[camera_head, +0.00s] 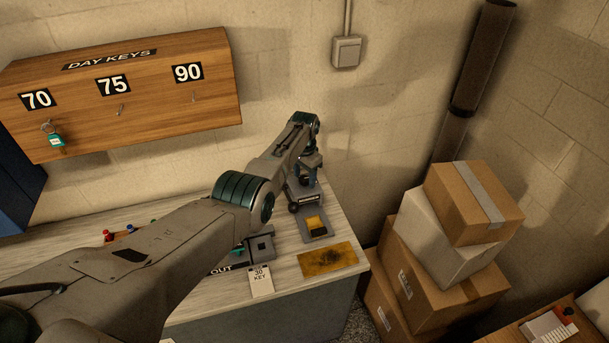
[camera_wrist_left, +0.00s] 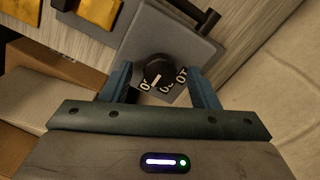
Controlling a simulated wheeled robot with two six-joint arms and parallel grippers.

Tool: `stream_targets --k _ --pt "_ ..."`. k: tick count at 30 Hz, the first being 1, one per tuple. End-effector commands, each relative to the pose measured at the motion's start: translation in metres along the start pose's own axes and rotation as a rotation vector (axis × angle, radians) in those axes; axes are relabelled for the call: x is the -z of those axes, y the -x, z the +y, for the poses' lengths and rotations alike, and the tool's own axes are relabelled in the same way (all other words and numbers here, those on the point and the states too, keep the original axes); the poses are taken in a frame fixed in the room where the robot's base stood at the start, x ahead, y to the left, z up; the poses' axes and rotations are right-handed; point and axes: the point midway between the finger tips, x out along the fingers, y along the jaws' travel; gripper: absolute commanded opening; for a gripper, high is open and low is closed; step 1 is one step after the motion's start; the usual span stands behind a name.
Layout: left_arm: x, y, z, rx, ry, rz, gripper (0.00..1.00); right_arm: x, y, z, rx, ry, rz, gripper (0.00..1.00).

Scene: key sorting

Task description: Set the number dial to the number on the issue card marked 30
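The number dial shows in the left wrist view as a round black knob (camera_wrist_left: 158,70) with a white pointer line, on a grey plate (camera_wrist_left: 165,35). White numbers beside it are partly covered and cannot be read in full. My left gripper (camera_wrist_left: 160,84) is open, with one blue finger on each side of the knob and a visible gap to each. In the head view my left gripper (camera_head: 311,166) points down over the grey device (camera_head: 305,197) at the counter's back, hiding its dial. The issue card (camera_head: 260,281), reading "30 KEY", lies at the counter's front edge. My right gripper is not in view.
A yellow-topped grey unit (camera_head: 316,227) and a worn yellow plate (camera_head: 328,260) are on the counter (camera_head: 283,265). A wooden key board (camera_head: 150,115) marked 70, 75, 90 hangs on the wall, with a teal-tagged key (camera_head: 56,141) under 70. Boxes (camera_head: 440,235) stand right.

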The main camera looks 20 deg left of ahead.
Motion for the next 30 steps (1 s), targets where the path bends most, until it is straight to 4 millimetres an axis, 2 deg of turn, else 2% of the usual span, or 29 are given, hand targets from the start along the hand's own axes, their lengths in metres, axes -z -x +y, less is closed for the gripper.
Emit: stream_targets --k 11,17,24,30 --pt "0.000 0.005 0.000 0.000 0.001 0.000 0.54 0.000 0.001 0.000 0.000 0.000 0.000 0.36" --pt "0.000 0.032 0.000 0.002 0.001 0.003 0.54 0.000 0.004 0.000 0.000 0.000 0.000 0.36" --pt "0.001 0.075 0.000 0.002 0.001 0.004 0.54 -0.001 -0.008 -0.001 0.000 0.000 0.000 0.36" --pt "0.000 0.101 0.000 0.001 0.000 0.002 0.54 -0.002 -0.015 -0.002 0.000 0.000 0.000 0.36"
